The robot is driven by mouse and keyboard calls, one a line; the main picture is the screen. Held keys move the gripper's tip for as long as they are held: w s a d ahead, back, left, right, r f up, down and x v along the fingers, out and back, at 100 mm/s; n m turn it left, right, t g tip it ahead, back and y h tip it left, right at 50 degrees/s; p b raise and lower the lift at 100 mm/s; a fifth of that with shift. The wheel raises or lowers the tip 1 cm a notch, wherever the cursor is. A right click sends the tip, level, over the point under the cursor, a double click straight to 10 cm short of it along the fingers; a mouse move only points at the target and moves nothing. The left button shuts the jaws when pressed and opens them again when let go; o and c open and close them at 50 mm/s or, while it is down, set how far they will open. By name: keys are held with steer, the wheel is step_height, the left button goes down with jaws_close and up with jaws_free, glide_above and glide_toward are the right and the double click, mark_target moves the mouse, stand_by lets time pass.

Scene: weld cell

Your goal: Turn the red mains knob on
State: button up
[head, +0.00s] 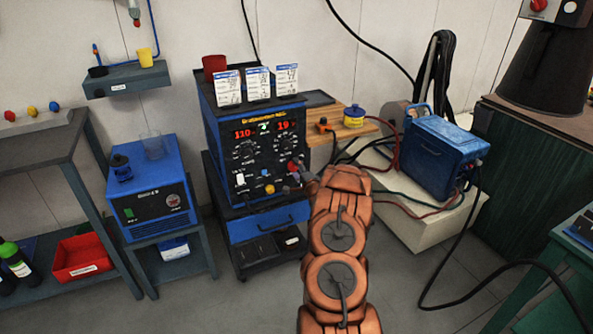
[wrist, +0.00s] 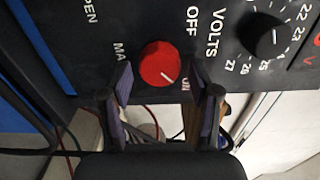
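The red mains knob (wrist: 160,63) is on the dark front panel of the blue-and-black welder (head: 225,130). In the wrist view its white pointer line slants down and right, toward the ON mark (wrist: 186,83). The OFF mark (wrist: 190,22) is at the upper right of the knob. My gripper (wrist: 160,72) is open, with one finger on each side of the knob. A narrow gap shows between the knob and each finger. The left finger hides part of the MAINS label. In the head view my arm reaches the panel's lower right.
A black volts dial (wrist: 268,37) is right of the knob. Three white cards (head: 257,83) and a red cup (head: 214,65) stand on the welder. A blue unit (head: 440,155) with cables stands on a pale bench at right. Another blue machine (head: 150,190) is at left.

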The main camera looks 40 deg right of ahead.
stand_by(0.3)
steer(key=v, duration=1.2)
stand_by(0.3)
stand_by(0.5)
